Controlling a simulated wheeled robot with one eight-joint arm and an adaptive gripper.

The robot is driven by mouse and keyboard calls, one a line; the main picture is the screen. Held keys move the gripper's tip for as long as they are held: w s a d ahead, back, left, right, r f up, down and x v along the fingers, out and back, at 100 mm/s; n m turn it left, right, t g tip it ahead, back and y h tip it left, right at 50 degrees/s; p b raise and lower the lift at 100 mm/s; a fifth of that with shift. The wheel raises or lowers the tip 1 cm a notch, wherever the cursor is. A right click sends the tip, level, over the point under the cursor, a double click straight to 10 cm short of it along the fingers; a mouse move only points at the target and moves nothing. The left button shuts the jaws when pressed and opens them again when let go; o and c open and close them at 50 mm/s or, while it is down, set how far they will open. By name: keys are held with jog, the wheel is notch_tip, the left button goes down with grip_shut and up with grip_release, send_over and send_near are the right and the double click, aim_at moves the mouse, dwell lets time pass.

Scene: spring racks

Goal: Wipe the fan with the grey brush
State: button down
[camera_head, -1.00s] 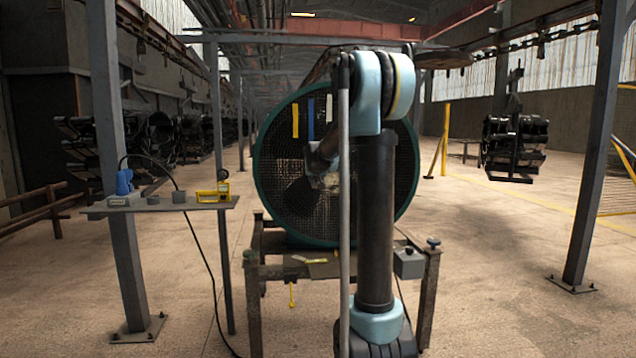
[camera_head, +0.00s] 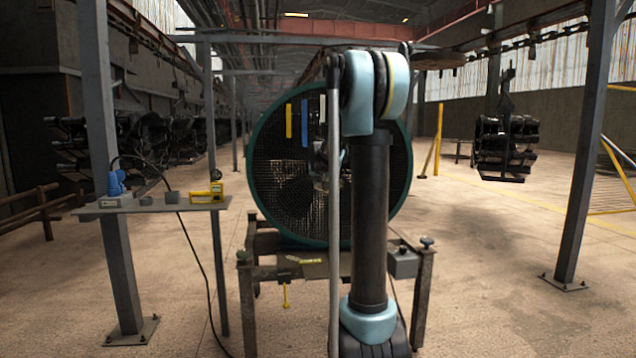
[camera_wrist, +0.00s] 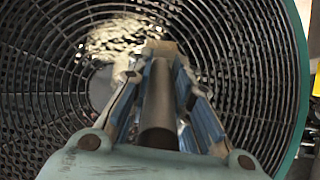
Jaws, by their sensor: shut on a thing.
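The fan (camera_head: 258,190) is a large round drum with a green rim and a dark wire grille, standing on a rusty frame in the head view. My arm covers its right middle part. In the wrist view the grille (camera_wrist: 235,60) fills most of the picture. My gripper (camera_wrist: 158,52) is in front of the grille, its blue-sided fingers shut on the grey brush (camera_wrist: 158,110). The brush's round grey shaft runs between the fingers towards the grille. A pale patch lies beyond the fingertips; I cannot tell whether it is bristles. Contact with the grille cannot be made out.
Yellow, blue and white strips (camera_head: 304,123) hang on the fan's upper front. A grey shelf (camera_head: 128,207) at left holds a blue plug, small grey pieces and a yellow device (camera_head: 207,195). A black cable hangs below it. Steel posts (camera_head: 585,150) stand on both sides; floor is open at right.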

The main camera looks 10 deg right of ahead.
jog(key=shift+s+d, duration=0.7)
jog(key=shift+d, duration=4.3)
jog(key=w+a+r, duration=0.1)
jog(key=w+a, duration=0.1)
jog(key=a, duration=1.2)
jog(key=shift+r, duration=0.2)
jog(key=shift+w+r, duration=0.1)
jog(key=s+d, duration=0.2)
jog(key=d, duration=1.2)
jog(key=shift+r, duration=0.45)
jog(key=shift+r, duration=0.15)
